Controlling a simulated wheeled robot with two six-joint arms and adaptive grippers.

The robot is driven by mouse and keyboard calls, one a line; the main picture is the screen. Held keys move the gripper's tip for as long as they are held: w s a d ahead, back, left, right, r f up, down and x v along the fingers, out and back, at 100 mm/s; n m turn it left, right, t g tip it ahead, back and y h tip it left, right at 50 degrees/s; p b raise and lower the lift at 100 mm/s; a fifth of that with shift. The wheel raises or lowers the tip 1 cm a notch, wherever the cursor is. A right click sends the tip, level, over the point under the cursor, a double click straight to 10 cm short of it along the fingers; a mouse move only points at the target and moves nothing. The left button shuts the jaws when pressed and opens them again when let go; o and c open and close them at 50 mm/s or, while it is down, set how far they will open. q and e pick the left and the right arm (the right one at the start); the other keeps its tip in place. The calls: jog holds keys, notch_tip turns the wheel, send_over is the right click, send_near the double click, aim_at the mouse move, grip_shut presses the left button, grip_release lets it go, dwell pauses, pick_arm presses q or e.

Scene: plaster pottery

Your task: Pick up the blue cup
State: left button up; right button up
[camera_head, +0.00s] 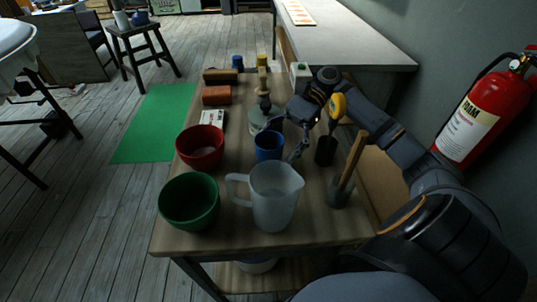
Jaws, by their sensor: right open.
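The blue cup (268,147) stands upright on the wooden table (235,239), just behind a translucent measuring jug (275,200). My right gripper (284,138) is open at the cup, with one finger reaching behind it and the other at its right side. Whether the fingers touch the cup cannot be told. My right arm comes in from the lower right and bends over the table's right edge. My left gripper is not in view.
A red bowl (201,147) and a green bowl (189,202) stand left of the cup. To the right are a dark holder (326,151) with a yellow-handled tool and a pot with a wooden stick (349,160). Bricks and small bottles crowd the table's far end.

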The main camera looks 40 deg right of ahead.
aim_at(261, 158)
jog(key=x, duration=0.4)
jog(key=shift+w+a+b, duration=0.2)
jog(key=shift+a+b, duration=0.2)
jog(key=shift+a, duration=0.05)
jog(key=shift+s+a, duration=0.1)
jog(key=shift+a, duration=0.2)
jog(key=c, duration=1.1)
jog(key=shift+c, duration=0.8)
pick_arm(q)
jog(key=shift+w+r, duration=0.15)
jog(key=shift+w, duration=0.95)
pick_arm(e)
jog(key=shift+c, duration=0.8)
